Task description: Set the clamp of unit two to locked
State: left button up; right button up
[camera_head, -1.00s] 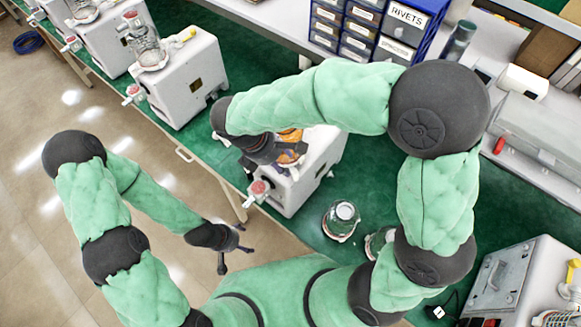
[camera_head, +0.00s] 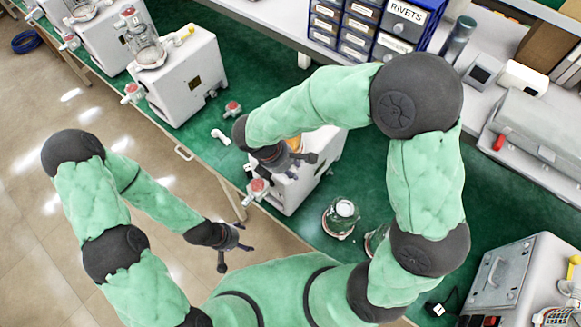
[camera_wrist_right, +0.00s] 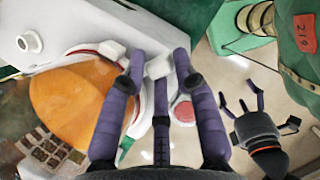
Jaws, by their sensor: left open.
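The nearest pump unit (camera_head: 318,170) is a white box with an orange part (camera_head: 294,143) on top, largely covered by my right arm. In the wrist view the orange dome (camera_wrist_right: 75,100) sits beside a white-and-red rim. My right gripper (camera_head: 303,170) is over this unit's top. Its purple fingers (camera_wrist_right: 160,58) are apart with a small white block (camera_wrist_right: 158,68) between the tips; whether they touch it is unclear. I cannot read unit numbers or the clamp's setting. My left gripper (camera_head: 238,252) is open and empty, off the bench's front edge.
Another pump unit (camera_head: 182,85) with a glass jar stands farther left on the green bench. A loose glass jar (camera_head: 341,216) stands right of the near unit. A red-topped fitting (camera_head: 233,108) and white elbow (camera_head: 220,136) lie between units. Drawers (camera_head: 357,30) stand behind.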

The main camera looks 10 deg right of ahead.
jog(key=shift+s, duration=0.1)
grip_shut()
jog(key=shift+a, duration=0.1)
jog(key=shift+a+f+m+g, duration=0.1)
jog(key=shift+a+m+g, duration=0.4)
jog(key=shift+a+m, duration=0.55)
jog(key=a+m, duration=0.1)
jog(key=m, duration=0.1)
jog(key=w+a+m+g, duration=0.1)
jog(key=m, duration=0.1)
jog(key=shift+w+a+p, duration=0.1)
jog(key=shift+p, duration=0.3)
jog(key=shift+w+a+m+g+y+p, duration=0.1)
jog(key=shift+w+a+m+g+y, duration=0.2)
jog(key=shift+w+a+m, duration=0.45)
jog(key=shift+w+a+m+g+y+p, duration=0.1)
jog(key=shift+w+a+m+g+y, duration=0.3)
jog(key=shift+m, duration=0.75)
jog(key=shift+w+a+m+g+y+p, duration=0.1)
jog(key=shift+w+a+m+g, duration=0.35)
jog(key=shift+m, duration=0.5)
